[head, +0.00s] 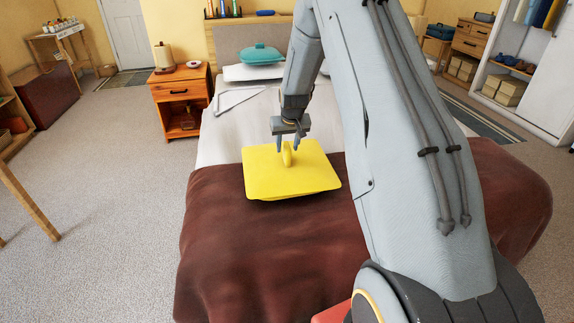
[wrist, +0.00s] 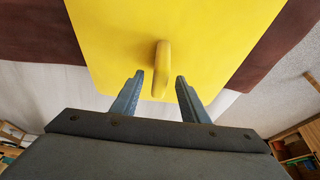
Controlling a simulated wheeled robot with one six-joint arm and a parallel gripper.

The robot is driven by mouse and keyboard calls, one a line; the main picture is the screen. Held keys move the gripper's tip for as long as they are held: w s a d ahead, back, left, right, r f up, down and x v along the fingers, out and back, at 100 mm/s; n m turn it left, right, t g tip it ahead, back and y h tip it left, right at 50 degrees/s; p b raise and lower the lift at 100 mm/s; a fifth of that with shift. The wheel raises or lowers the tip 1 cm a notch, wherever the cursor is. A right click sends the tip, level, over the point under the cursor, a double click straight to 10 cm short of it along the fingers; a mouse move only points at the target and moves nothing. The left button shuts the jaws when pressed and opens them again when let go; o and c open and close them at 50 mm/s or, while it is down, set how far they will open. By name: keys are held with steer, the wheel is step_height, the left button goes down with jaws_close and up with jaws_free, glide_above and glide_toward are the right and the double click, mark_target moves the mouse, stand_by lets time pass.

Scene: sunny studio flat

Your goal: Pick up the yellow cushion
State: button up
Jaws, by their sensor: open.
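The yellow cushion (head: 300,175) lies flat on the bed, across the brown blanket and the white sheet. A yellow upright loop or handle (head: 287,154) stands up from its top. My gripper (head: 289,146) is above the cushion, pointing down, with its fingers on either side of the handle. In the wrist view the cushion (wrist: 120,45) fills the upper middle, and the handle (wrist: 161,70) stands between the open fingertips of my gripper (wrist: 160,77). Gaps show between each finger and the handle there.
The brown blanket (head: 240,240) covers the near part of the bed. A teal cushion (head: 262,55) with a similar handle lies on white pillows at the headboard. An orange nightstand (head: 181,95) stands left of the bed. Open carpet (head: 110,200) lies to the left.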

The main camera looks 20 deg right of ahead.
steer(key=shift+w+f, duration=0.15)
steer(key=shift+f, duration=0.2)
steer(key=shift+c, duration=0.2)
jaws_close()
steer(key=shift+r, duration=0.1)
stand_by(0.9)
